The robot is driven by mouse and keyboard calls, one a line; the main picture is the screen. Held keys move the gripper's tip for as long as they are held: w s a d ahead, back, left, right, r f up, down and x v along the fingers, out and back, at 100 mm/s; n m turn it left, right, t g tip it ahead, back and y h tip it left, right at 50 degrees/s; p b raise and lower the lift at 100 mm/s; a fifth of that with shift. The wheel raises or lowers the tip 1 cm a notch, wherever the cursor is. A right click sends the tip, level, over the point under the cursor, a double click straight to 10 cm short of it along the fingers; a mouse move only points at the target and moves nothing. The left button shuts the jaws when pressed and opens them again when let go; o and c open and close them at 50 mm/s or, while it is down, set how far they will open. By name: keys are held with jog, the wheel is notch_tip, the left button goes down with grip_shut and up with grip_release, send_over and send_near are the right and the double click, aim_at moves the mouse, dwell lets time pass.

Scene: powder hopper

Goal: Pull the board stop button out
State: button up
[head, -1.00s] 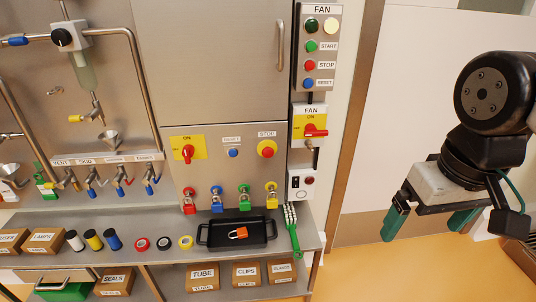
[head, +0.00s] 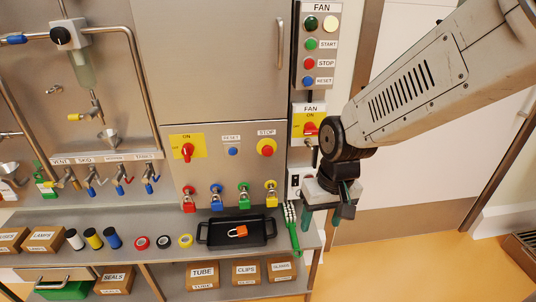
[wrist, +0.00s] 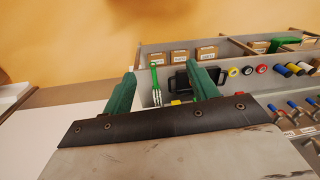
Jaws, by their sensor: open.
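My gripper (head: 322,222) hangs to the right of and below the button, in front of the right edge of the bench. Its green fingers point down, apart and empty. In the wrist view my gripper (wrist: 163,88) shows two spread green fingers with nothing held between them. The stop button is not visible there.
A red rotary switch (head: 188,152) is on the board's left. Several padlocks (head: 244,198) hang below. A black tray (head: 212,242) with an orange lock and a green brush (head: 291,229) lie on the bench. The fan panel (head: 316,50) stands right of the board.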

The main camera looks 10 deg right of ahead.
jog(key=w+a+f+m+t, duration=0.1)
jog(key=w+a+f+t, duration=0.1)
jog(key=w+a+f, duration=0.3)
jog(key=w+a+f+t, duration=0.3)
jog(key=w+f, duration=0.4)
jog(key=m+t+h, duration=0.1)
jog(key=m+t, duration=0.3)
jog(key=t, duration=0.9)
send_near(268, 152)
jog(key=w, duration=0.9)
jog(key=shift+w, duration=0.3)
